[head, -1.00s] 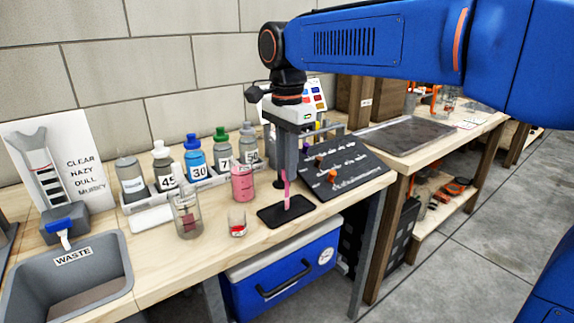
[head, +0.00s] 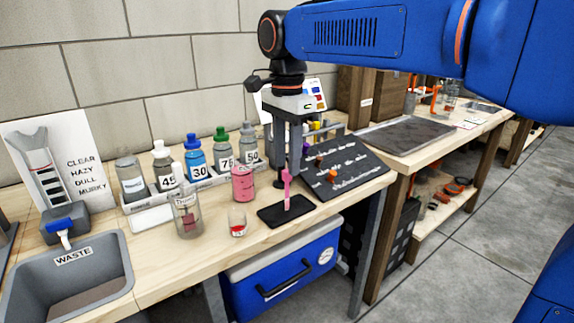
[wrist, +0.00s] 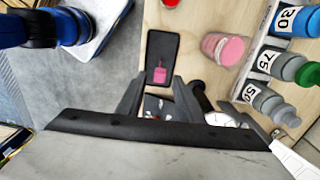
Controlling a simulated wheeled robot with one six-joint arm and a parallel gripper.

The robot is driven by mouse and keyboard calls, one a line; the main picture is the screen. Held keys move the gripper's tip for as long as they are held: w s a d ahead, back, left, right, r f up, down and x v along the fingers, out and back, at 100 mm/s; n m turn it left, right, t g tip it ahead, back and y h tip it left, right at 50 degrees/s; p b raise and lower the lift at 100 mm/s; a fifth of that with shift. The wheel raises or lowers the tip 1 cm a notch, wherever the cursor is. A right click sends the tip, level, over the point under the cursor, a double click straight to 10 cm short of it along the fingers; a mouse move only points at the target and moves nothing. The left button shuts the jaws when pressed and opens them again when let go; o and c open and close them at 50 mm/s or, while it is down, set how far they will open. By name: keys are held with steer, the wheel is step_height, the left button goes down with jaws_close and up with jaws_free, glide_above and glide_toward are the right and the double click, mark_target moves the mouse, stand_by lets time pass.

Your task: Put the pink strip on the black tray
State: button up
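The pink strip (head: 287,190) stands roughly upright over the black tray (head: 268,214), its lower end meeting the tray surface. Its wider part is at the top. In the wrist view the strip (wrist: 160,73) shows against the black tray (wrist: 163,45), just beyond my fingertips. My gripper (head: 288,163) is above the tray, pointing down, with the top of the strip just below or between its fingers. In the wrist view my gripper (wrist: 159,97) has its fingers apart with a clear gap, and they do not press on the strip.
A small glass with red content (head: 237,223), a pink jar (head: 243,184) and a clear jar (head: 187,216) stand left of the tray. Several numbered bottles stand in a white rack behind. A dark sloped board (head: 342,170) is close on the right.

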step_height(320, 180, up, 10)
stand_by(0.4)
steer(key=s+d+f+n+t, duration=0.1)
steer(key=s+d+f+n, duration=0.1)
steer(key=s+d+f, duration=0.3)
steer(key=s+d+f+n+t, duration=0.1)
steer(key=d+f+n, duration=0.15)
steer(key=d, duration=0.45)
steer(key=s+d+f+n, duration=0.1)
steer(key=s+d+f, duration=0.25)
steer(key=d, duration=0.25)
steer(key=s+d+f+n+t, duration=0.1)
steer(key=s+d+f, duration=0.3)
steer(key=f, duration=0.5)
steer(key=s+d+f+n+t, duration=0.1)
steer(key=s+d+f+n, duration=0.3)
steer(key=s+f, duration=0.3)
step_height(320, 180, down, 2)
steer(key=shift+s+d+n+t, duration=0.15)
steer(key=shift+d+n+t, duration=0.25)
steer(key=shift+d, duration=0.1)
